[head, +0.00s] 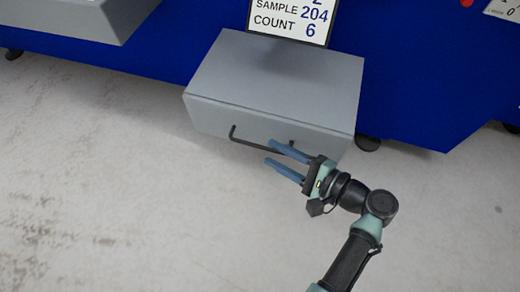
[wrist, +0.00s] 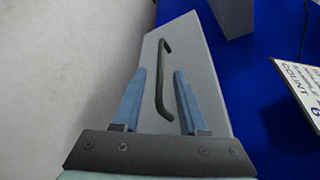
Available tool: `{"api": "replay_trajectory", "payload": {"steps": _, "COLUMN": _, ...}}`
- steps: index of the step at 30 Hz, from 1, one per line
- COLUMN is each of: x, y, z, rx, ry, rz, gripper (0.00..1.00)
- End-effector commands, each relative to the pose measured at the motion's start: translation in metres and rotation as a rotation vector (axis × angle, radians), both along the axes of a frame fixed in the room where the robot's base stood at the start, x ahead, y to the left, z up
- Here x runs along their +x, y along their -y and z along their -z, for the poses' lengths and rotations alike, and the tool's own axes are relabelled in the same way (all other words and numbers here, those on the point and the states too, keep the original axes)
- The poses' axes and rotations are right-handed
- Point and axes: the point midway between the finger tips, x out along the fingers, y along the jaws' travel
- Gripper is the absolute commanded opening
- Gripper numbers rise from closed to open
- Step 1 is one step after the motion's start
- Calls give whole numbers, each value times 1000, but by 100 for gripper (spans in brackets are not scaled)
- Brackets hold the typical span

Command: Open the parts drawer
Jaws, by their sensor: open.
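The parts drawer (head: 270,90) is a grey box on the front of the blue machine, with a dark bar handle (head: 247,143) on its front face. The drawer front also shows in the wrist view (wrist: 188,58), with the handle (wrist: 160,85) running lengthwise between my two fingers. My gripper (head: 270,153) is open, its blue fingers pointing at the drawer front near the right part of the handle. In the wrist view my gripper (wrist: 158,80) has one finger on each side of the handle, with gaps; I cannot tell how deep the handle lies between them.
A blue machine body (head: 425,80) stands behind, with a sample count sign (head: 290,18) above the drawer. Another grey box (head: 85,18) juts out at the upper left. The pale floor (head: 110,190) in front and to the left is clear.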

Motion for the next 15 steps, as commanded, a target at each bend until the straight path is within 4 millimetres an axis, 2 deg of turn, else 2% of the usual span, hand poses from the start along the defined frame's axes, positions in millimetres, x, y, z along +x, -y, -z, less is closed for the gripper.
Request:
{"api": "replay_trajectory", "payload": {"steps": 1, "x": 6, "y": -9, "z": 9, "rx": -2, "ry": 1, "rz": -5, "gripper": 42}}
{"api": "replay_trajectory", "payload": {"steps": 6, "x": 22, "y": -28, "z": 12, "rx": -2, "ry": 2, "rz": -2, "gripper": 42}}
{"api": "replay_trajectory", "payload": {"steps": 15, "x": 31, "y": -39, "z": 11, "rx": -1, "ry": 1, "rz": 1, "gripper": 42}}
